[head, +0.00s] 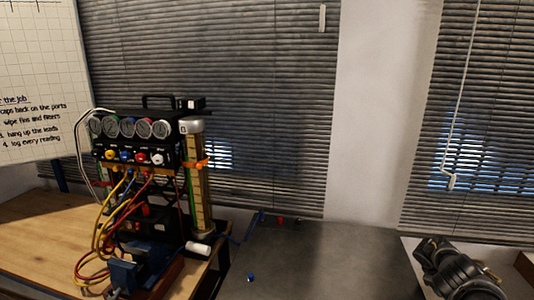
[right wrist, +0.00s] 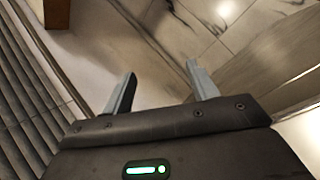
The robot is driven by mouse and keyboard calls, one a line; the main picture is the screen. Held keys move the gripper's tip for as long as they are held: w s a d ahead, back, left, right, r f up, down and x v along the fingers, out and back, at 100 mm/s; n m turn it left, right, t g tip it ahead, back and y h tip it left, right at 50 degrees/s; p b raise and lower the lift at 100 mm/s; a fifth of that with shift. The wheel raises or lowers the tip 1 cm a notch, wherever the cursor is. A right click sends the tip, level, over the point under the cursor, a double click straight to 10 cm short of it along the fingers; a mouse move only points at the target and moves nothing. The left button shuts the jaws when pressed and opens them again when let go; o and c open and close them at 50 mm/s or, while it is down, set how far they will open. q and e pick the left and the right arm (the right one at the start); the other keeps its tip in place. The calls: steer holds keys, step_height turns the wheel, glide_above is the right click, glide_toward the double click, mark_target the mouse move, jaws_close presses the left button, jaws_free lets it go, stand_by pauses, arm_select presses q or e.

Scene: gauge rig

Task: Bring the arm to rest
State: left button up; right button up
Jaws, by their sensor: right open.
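My right gripper (right wrist: 161,70) shows in the right wrist view. Its two pale grey fingers stand apart with nothing between them. It points at bare floor and wall surfaces and touches nothing that I can see. My left gripper is not in the head view. The gauge rig (head: 140,152) stands at the left of the head view, with a row of round gauges (head: 127,128) on top and coloured hoses (head: 105,235) hanging from its front.
The rig stands on a wooden bench (head: 38,225). A grey surface (head: 325,265) lies to its right, mostly bare, with a small blue item (head: 250,277) on it. Blinds (head: 270,100) cover the window behind. A whiteboard (head: 35,130) with writing is at the far left.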

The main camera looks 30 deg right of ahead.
steer(key=s+d+f+n+t+h, duration=0.1)
steer(key=s+f+n+t, duration=0.15)
steer(key=s+f, duration=0.55)
steer(key=s+f+n+t+h, duration=0.1)
steer(key=s+f+n+t, duration=0.2)
steer(key=s, duration=0.8)
steer(key=s+a+f+m+g+y, duration=0.1)
steer(key=s+a+f+m+y, duration=0.15)
steer(key=a+f, duration=1)
steer(key=s+a+f+m+y, duration=0.15)
steer(key=s+a+f, duration=0.25)
steer(key=a+f, duration=0.85)
steer(key=s+a+f+y, duration=0.1)
steer(key=a+f+y, duration=0.1)
steer(key=a, duration=1.7)
steer(key=s+a+f+y, duration=0.1)
steer(key=a+y, duration=0.2)
steer(key=a, duration=1.5)
step_height(320, 180, down, 10)
steer(key=d+b, duration=0.1)
steer(key=b, duration=0.9)
steer(key=shift+w+f+m+h, duration=0.15)
steer(key=shift+m+h, duration=0.15)
steer(key=shift+m, duration=0.05)
